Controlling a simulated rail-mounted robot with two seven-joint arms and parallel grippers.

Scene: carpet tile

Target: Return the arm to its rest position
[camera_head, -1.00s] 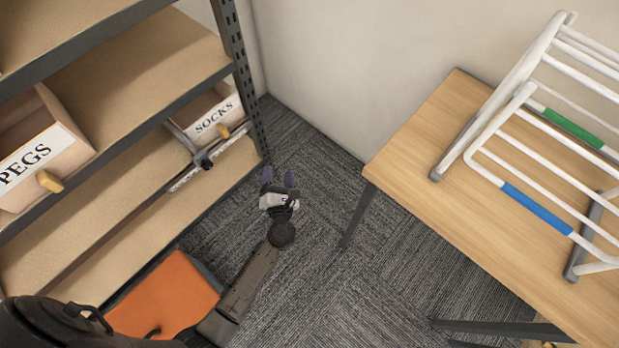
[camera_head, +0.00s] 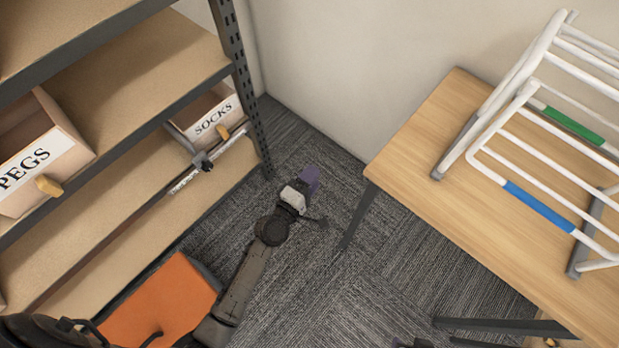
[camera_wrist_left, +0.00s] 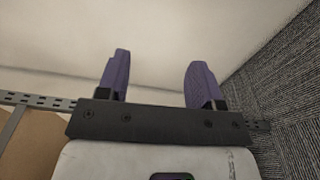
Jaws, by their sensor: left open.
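My left gripper (camera_head: 309,175) is over the carpet between the shelf unit and the wooden table, at the end of my left arm. In the left wrist view its two purple fingers (camera_wrist_left: 158,80) stand apart with nothing between them, so it is open and empty. It points toward the pale wall. It touches neither the shelf nor the table in view. A small dark piece at the bottom edge of the head view may be part of my right arm; no right gripper fingers can be made out.
A shelf unit (camera_head: 240,80) on the left holds a PEGS drawer box (camera_head: 70,150) and a SOCKS drawer box (camera_head: 238,115). An orange box (camera_head: 160,300) is at lower left. The wooden table (camera_head: 420,150) on the right bears a white drying rack (camera_head: 500,110). Carpet (camera_head: 310,290) is free between.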

